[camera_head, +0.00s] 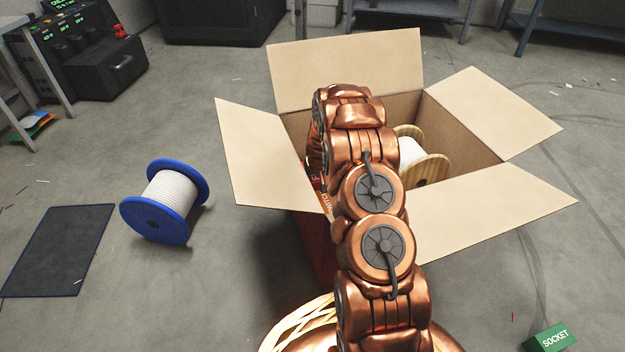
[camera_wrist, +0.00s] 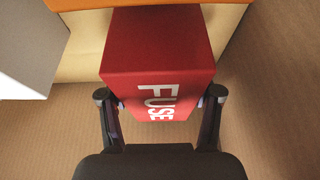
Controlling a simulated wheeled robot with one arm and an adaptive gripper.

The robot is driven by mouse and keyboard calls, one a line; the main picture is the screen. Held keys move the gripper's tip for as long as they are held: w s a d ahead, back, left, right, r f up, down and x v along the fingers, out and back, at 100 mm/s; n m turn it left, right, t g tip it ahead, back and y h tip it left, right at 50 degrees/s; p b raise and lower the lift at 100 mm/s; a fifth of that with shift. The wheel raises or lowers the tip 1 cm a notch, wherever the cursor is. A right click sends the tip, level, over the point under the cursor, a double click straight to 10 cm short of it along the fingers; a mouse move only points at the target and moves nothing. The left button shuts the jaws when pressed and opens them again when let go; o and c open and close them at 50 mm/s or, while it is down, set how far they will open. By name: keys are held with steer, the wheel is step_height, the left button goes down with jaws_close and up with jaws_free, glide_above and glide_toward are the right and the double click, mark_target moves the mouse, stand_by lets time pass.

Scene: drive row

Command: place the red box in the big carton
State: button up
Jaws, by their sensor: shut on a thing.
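The big carton (camera_head: 462,127) stands open on the floor in the head view, its flaps spread outward. My arm reaches over its near side and down into it, hiding my gripper and much of the inside. In the wrist view, my gripper (camera_wrist: 160,96) is shut on the red box (camera_wrist: 158,45), with one finger on each side. The box shows white letters reading FUSE. Brown cardboard lies around and below the box in that view. I cannot tell whether the box touches the carton's bottom.
A wooden spool of white cable (camera_head: 428,168) is in the carton's right part. An orange thing (camera_head: 322,190) shows at its left. A blue spool (camera_head: 166,200) and a dark mat (camera_head: 58,250) lie left on the floor. A green SOCKET box (camera_head: 551,338) is at lower right.

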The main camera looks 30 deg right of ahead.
stand_by(0.3)
steer(key=o, duration=1.5)
steer(key=shift+f, duration=0.1)
steer(key=shift+c, duration=0.2)
steer(key=p+v, duration=0.5)
steer(key=v, duration=0.6)
steer(key=shift+r+p, duration=0.3)
steer(key=shift+p, duration=0.05)
steer(key=shift+s+a+r, duration=0.1)
steer(key=shift+s+r, duration=0.15)
steer(key=shift+r, duration=0.05)
